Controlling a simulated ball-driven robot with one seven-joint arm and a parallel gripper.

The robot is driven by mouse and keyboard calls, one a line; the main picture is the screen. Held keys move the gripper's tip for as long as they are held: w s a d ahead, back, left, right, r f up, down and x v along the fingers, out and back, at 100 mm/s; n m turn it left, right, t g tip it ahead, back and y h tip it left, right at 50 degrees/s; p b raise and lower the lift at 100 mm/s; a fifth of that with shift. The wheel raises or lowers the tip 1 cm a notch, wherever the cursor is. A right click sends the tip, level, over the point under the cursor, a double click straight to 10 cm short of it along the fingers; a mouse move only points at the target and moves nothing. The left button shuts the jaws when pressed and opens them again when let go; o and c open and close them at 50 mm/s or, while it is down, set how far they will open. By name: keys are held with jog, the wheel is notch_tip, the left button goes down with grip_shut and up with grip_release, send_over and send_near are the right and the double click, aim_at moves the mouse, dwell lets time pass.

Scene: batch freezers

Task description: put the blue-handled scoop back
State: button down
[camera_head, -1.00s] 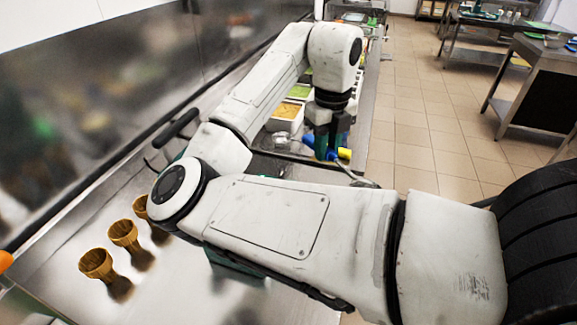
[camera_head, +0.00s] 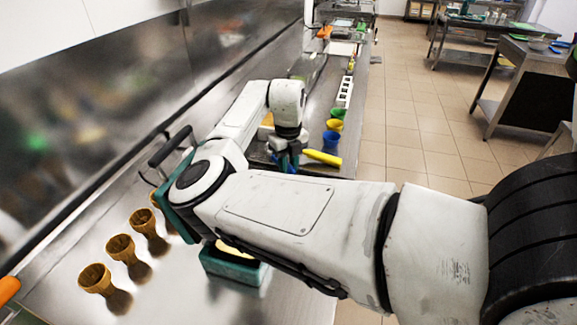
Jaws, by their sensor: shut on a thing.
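My gripper (camera_head: 285,150) is at the far end of my arm, low over the steel counter, and is mostly hidden by my own wrist. It is shut on the blue-handled scoop (camera_head: 285,165), of which only a little blue shows below the wrist. The scoop's bowl is hidden. A yellow elongated thing (camera_head: 323,157) lies just right of the gripper; whether it touches the scoop I cannot tell.
Blue (camera_head: 331,141), green (camera_head: 335,124) and yellow (camera_head: 337,113) cups line the counter's right side. A white slotted holder (camera_head: 345,92) stands beyond. Several brown cones (camera_head: 121,247) stand front left. A green tub (camera_head: 235,266) sits below my arm.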

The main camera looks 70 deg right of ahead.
jog(key=shift+f, duration=0.7)
jog(key=shift+f, duration=0.2)
jog(key=c, duration=0.9)
grip_release()
jog(key=shift+c, duration=0.2)
notch_tip(320, 180, up, 12)
jog(key=b, duration=0.2)
jog(key=shift+r, duration=0.2)
